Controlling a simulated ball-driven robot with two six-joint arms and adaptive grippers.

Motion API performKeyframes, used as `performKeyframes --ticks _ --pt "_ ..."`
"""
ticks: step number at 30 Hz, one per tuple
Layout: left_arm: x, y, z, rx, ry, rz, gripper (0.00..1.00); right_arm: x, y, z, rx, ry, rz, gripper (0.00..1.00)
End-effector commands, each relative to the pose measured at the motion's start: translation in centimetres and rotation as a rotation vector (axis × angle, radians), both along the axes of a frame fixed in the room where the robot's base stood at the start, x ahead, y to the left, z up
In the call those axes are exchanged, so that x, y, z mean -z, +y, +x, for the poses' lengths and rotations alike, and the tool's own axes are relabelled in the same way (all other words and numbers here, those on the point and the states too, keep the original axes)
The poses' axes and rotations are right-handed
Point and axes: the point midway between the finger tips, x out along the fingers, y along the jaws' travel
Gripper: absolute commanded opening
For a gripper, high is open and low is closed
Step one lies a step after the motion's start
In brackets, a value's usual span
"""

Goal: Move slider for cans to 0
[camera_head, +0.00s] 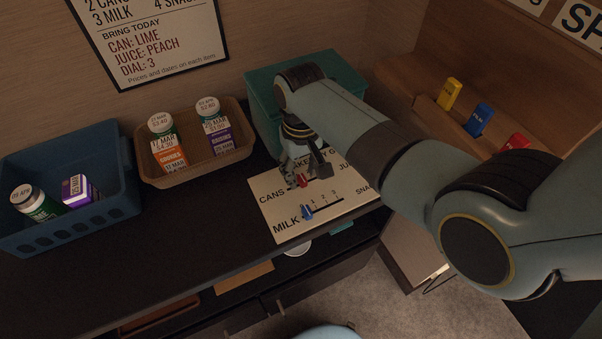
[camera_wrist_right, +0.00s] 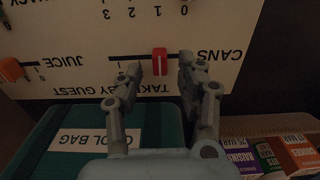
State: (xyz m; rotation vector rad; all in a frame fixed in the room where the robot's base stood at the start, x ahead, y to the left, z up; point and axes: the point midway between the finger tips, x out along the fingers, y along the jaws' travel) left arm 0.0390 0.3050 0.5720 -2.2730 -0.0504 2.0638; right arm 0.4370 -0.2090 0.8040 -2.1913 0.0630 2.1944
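The cream slider board (camera_head: 335,208) lies on the dark counter. Its CANS slider has a red knob (camera_head: 303,181), which shows clearly in the right wrist view (camera_wrist_right: 160,62). There the board appears upside down. The knob stands partway along its track, apparently near the 1 mark; the 0 end is partly hidden by a finger. My right gripper (camera_head: 298,178) is over the board. In the wrist view its two fingers (camera_wrist_right: 161,72) are apart, one on each side of the red knob, with visible gaps. My left gripper is not in view.
The blue MILK knob (camera_head: 307,212) is close in front, and the orange JUICE knob (camera_wrist_right: 11,70) is at the wrist view's left. A teal cool bag (camera_head: 262,88) stands behind. A tan basket (camera_head: 188,175) and blue crate (camera_head: 78,225) hold items at left.

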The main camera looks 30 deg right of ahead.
Motion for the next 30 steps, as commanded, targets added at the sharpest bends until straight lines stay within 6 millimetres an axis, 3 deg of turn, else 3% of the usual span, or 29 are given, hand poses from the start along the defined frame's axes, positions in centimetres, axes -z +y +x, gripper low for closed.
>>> performKeyframes --ticks 4,13,22,30 --pt "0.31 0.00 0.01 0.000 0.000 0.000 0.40 1.22 -0.01 0.03 0.000 0.000 0.000 0.38" --pt "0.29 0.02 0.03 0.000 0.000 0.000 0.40 1.40 0.00 0.02 0.001 -0.001 0.000 0.38" --pt "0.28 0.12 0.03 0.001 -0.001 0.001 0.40 1.39 0.01 0.00 0.001 -0.001 0.001 0.00" --pt "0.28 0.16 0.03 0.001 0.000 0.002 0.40 1.39 0.02 0.00 0.000 -0.001 0.001 0.00"
